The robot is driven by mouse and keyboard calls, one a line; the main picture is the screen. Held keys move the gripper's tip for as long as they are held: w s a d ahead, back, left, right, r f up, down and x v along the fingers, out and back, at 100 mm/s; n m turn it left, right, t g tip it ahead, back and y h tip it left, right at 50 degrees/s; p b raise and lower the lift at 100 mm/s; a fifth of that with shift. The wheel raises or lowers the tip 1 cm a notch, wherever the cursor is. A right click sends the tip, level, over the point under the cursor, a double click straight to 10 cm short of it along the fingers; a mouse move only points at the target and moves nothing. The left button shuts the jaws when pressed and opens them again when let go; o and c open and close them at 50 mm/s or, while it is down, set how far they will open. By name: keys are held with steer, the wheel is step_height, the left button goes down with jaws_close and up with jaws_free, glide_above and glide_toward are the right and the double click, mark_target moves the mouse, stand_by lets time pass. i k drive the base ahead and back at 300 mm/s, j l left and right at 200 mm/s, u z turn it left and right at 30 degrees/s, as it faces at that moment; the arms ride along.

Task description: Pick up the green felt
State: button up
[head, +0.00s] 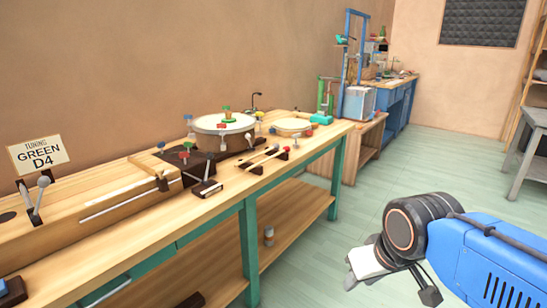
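I cannot make out for sure which thing is the green felt. Another small green tip (188,145) shows just in front of the drum, near dark blocks. Both are too small to tell their material. My gripper (388,282) is at the lower right, over the open floor, to the right of the bench and well apart from both green things. Its fingers are partly hidden by my wrist, and I cannot see whether they are open or shut.
The long wooden bench (120,218) with green legs fills the left. Mallets on a dark rack (265,158) and a smaller drum (292,126) stand on it. A sign reading GREEN D4 (39,155) is at far left. A blue bench (393,100) stands behind.

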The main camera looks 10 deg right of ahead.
mark_target(228, 119)
steer(key=u, duration=0.65)
steer(key=i+l+u, duration=0.15)
steer(key=l+u, duration=0.2)
steer(key=l, duration=0.2)
steer(key=i+l+u, duration=0.1)
steer(key=l+u, duration=0.25)
steer(key=l, duration=0.3)
steer(key=l+u, duration=0.4)
steer(key=l, duration=0.2)
steer(key=i, duration=0.05)
